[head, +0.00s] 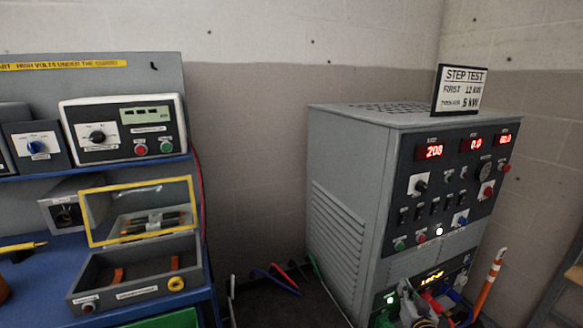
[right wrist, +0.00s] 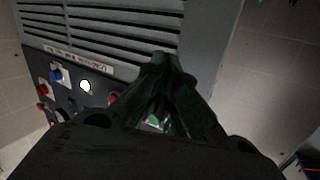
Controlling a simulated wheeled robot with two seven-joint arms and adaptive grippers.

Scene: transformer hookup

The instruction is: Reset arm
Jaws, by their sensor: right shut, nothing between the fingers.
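My right gripper (right wrist: 165,62) shows in the right wrist view as a dark shape, its fingertips together and nothing between them. It is in front of a grey cabinet (right wrist: 215,25) with louvres and a dark switch panel; whether it touches is unclear. I cannot make out this gripper clearly in the head view. In the head view a large grey test cabinet (head: 340,165) stands at the right, with red displays, switches and a lit white lamp. Coloured plugs and leads (head: 432,303) crowd its lower front. My left gripper is not in view.
A blue bench (head: 40,275) at the left carries a meter box (head: 125,130) and an open yellow-framed case (head: 140,285). A step test sign (head: 460,90) stands on the cabinet. An orange stick (head: 490,283) leans at its right. Loose leads (head: 275,280) lie between bench and cabinet.

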